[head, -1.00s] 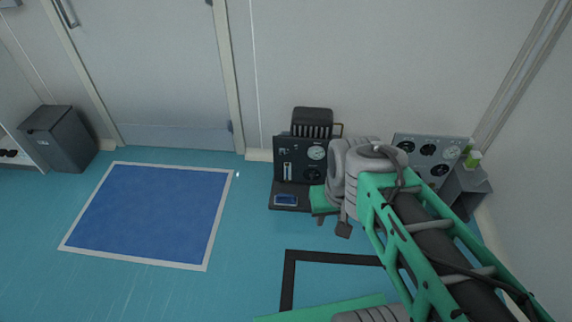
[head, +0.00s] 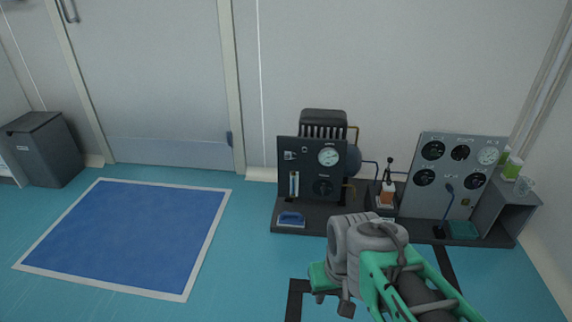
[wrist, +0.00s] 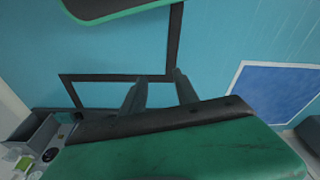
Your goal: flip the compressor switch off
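The compressor unit has a dark upright panel (head: 312,150) with a round white gauge (head: 328,157), a black dial (head: 323,187), a small light fitting (head: 290,155) at upper left and a narrow vertical strip (head: 294,184). The pictures are too small to tell which is the switch or how it is set. A black finned block (head: 323,123) stands behind the panel. My gripper (head: 332,303) is in front of and below the panel, apart from it. In the wrist view its two fingers (wrist: 160,92) are spread over bare floor, with nothing between them.
A second grey panel (head: 453,165) with several dials stands to the right, beside a grey open box (head: 508,210). A small blue-handled item (head: 291,219) lies on the dark base. A blue mat (head: 125,235) and a bin (head: 42,148) are at left. The floor between is clear.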

